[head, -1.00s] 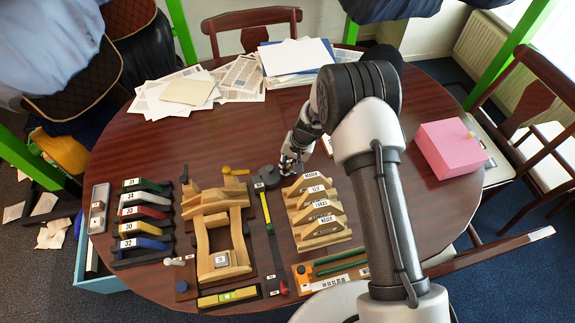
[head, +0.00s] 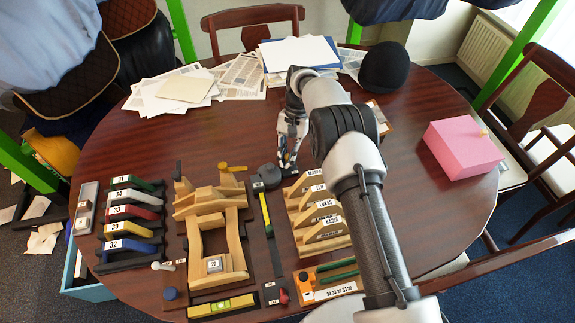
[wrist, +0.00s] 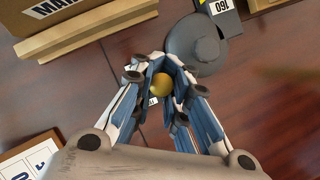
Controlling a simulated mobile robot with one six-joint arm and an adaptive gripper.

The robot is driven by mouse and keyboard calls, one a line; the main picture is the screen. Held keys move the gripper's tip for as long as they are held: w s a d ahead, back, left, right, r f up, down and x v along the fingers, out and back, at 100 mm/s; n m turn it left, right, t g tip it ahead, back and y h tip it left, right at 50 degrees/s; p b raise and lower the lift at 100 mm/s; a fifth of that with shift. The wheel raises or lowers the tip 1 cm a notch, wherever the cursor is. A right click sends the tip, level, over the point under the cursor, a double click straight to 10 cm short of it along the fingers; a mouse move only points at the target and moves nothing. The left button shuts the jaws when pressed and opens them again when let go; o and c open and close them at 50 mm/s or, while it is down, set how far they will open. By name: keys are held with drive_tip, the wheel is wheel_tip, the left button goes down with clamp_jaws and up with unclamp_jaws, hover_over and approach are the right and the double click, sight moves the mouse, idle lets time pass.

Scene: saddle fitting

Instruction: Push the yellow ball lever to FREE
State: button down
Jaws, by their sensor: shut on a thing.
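In the wrist view the yellow ball (wrist: 161,84) sits between the fingertips of my gripper (wrist: 160,78), which is shut on it. The lever's stem and base are hidden under the fingers. A small piece of a white label shows beside the ball, but no FREE marking can be read. In the head view my gripper (head: 287,164) points down at the table, just right of a dark round disc (head: 270,174). The ball cannot be made out there.
Wooden saddle blocks with name labels (head: 318,222) stand close in front of my gripper. A wooden frame (head: 187,240) and coloured numbered handles (head: 130,238) lie to the left. A pink box (head: 462,150) is at right. Papers (head: 190,92) lie at the back; bare table lies between.

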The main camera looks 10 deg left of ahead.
drive_tip(key=shift+w+b, duration=0.1)
drive_tip(key=shift+b, duration=0.6)
drive_tip(key=c, duration=1.6)
unclamp_jaws()
drive_tip(key=shift+o, duration=0.2)
wheel_tip(320, 180, up, 10)
